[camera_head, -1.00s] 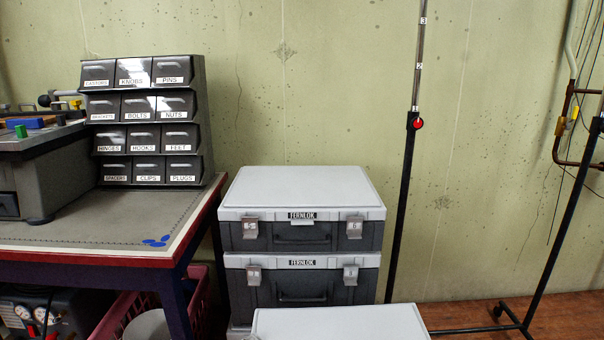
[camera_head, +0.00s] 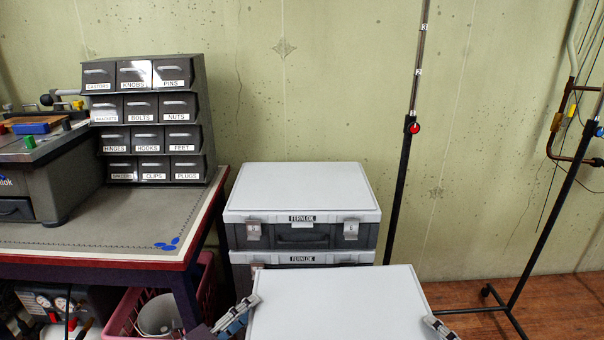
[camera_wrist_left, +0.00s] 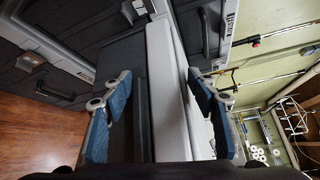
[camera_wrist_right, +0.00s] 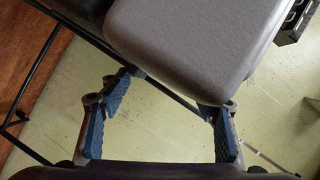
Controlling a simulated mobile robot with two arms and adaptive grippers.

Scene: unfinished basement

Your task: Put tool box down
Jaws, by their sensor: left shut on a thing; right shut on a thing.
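A tool box with a light grey lid (camera_head: 340,305) is in the near foreground of the head view, in front of a stack of similar tool boxes. My left gripper (camera_head: 236,318) is at its left side and my right gripper (camera_head: 438,328) at its right side, both shut on it. In the left wrist view, the fingers (camera_wrist_left: 160,90) straddle its dark body and pale lid edge. In the right wrist view, its grey lid (camera_wrist_right: 195,45) reaches the fingertips (camera_wrist_right: 168,97); the exact contact is hard to see. The box's underside and front are hidden from the head view.
The stacked tool boxes (camera_head: 300,190) marked FERNLOK stand behind the held box. A workbench (camera_head: 100,235) with a labelled drawer cabinet (camera_head: 150,120) is on the left, a pink crate (camera_head: 128,313) below. A black stand (camera_head: 398,200) rises behind. Wooden floor shows at right.

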